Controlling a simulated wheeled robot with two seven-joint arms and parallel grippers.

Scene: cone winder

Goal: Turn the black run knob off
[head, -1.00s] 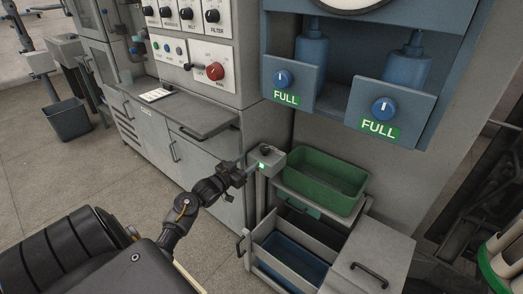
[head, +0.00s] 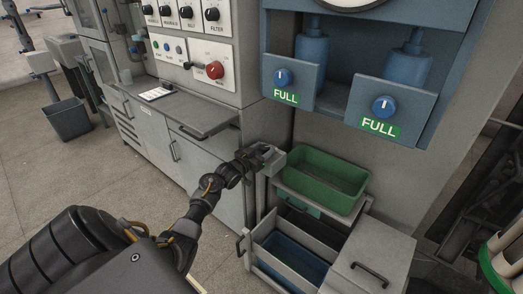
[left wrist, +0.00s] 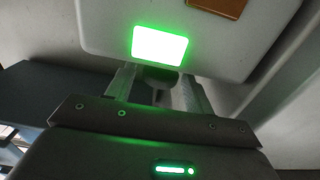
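The run knob's small grey box (head: 275,160) stands on a post beside the green bin in the head view. My left gripper (head: 260,157) is right at the box and hides most of its front. In the left wrist view the box (left wrist: 230,55) carries a bright green lit panel (left wrist: 160,45). Below the panel, the dark knob (left wrist: 158,77) sits between the two fingers of my left gripper (left wrist: 157,92). The fingers are apart, one on each side of the knob; I see no clear contact. My right gripper is not in view.
A green bin (head: 308,188) sits in a grey cart with a blue-lined drawer (head: 290,264). A machine panel with a red knob (head: 214,70) and a protruding shelf (head: 207,122) is behind left. Blue dispensers marked FULL (head: 380,128) hang above right.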

